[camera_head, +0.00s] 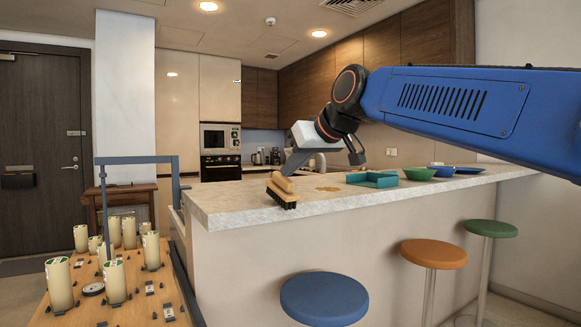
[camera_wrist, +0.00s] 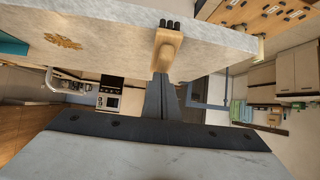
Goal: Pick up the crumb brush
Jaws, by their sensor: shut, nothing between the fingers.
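The crumb brush (camera_head: 283,192) has a pale wooden handle and black bristles. It lies bristles down at the near left end of the stone counter (camera_head: 240,208). In the wrist view the brush (camera_wrist: 166,46) is at the counter's edge, just beyond the fingertips. My gripper (camera_head: 287,172) is above the brush handle, with its fingers pointing down at it. In the wrist view my gripper (camera_wrist: 162,77) shows as dark fingers closed together, with nothing held. Whether the tips touch the handle I cannot tell.
Right along the counter are brown crumbs (camera_head: 328,189), a teal dustpan (camera_head: 372,180), a green bowl (camera_head: 418,174), a blue bowl (camera_head: 443,172) and a blue plate (camera_head: 469,170). Blue (camera_head: 324,298), orange (camera_head: 433,254) and green (camera_head: 490,228) stools stand in front.

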